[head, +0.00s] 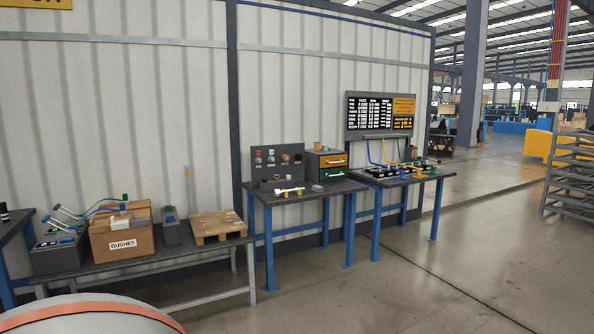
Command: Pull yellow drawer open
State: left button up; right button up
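A small drawer unit (319,164) stands at the back of the middle table, some distance away. Its upper drawer is yellow (335,160) with a light bar handle, and it looks shut. A green drawer (336,173) with a similar handle sits below it. Neither of my grippers shows in the head view.
The drawer unit's table (300,196) has blue legs and also holds a dark panel (277,160) with round fittings. A second blue-legged table (401,176) stands to its right. A low bench at left carries a BUSHES box (122,233) and wooden pallet (217,226).

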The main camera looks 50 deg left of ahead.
aim_at(328, 161)
jog(key=u, duration=1.45)
jog(key=i+z, duration=0.15)
jog(key=z, duration=0.15)
jog(key=i, duration=4.3)
jog(key=i+l+u, duration=0.15)
jog(key=i, duration=0.5)
jog(key=i+l+u, duration=0.2)
jog(key=i, duration=0.4)
